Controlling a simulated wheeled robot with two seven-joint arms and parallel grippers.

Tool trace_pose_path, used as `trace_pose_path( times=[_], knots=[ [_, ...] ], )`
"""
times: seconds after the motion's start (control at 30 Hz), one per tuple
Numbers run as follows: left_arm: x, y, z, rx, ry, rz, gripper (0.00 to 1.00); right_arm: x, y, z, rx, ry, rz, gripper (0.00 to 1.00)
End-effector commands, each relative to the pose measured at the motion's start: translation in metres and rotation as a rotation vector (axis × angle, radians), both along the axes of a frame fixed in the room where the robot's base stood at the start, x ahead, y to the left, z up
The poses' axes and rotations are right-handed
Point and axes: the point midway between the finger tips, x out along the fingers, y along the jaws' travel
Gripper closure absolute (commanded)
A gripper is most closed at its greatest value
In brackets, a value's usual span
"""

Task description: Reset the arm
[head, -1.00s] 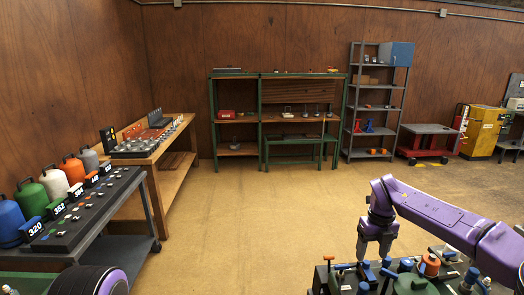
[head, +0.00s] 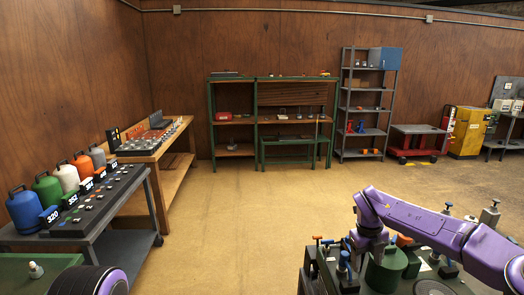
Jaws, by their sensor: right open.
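My purple right arm (head: 435,222) comes in from the right, bent at its upper left end. My right gripper (head: 368,246) hangs below that bend, pointing down, open, with nothing seen between its fingers. It is over the left part of a dark green bench (head: 312,262) crowded with parts. A green cylindrical part (head: 386,270) stands beside and in front of it. The fingertips are hard to separate from the parts behind them. My left gripper is not in view.
A grey cart (head: 145,190) with coloured canisters (head: 25,210) and number tags stands at left. A wooden workbench (head: 165,155) is behind it. Green shelving (head: 212,130), a grey rack (head: 345,100) and a red cart (head: 415,145) line the back. The middle floor (head: 235,220) is clear.

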Motion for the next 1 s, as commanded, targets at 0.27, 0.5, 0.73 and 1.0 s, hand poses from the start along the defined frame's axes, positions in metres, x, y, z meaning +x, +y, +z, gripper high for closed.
trace_pose_path(
  times=[0.27, 0.5, 0.73, 1.0],
  knots=[
    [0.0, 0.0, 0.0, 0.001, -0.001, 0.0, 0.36, -0.025, 0.016, -0.063, -0.275, 0.039, 0.265, 0.36],
    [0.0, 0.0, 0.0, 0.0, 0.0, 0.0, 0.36, -0.082, 0.029, -0.15, -0.604, 0.087, 0.772, 0.36],
    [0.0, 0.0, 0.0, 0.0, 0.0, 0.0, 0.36, -0.208, 0.035, -0.238, -0.74, 0.178, 1.56, 0.36],
    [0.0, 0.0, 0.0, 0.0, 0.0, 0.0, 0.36, -0.357, 0.011, -0.262, -0.527, 0.308, 2.147, 0.36]
  ],
)
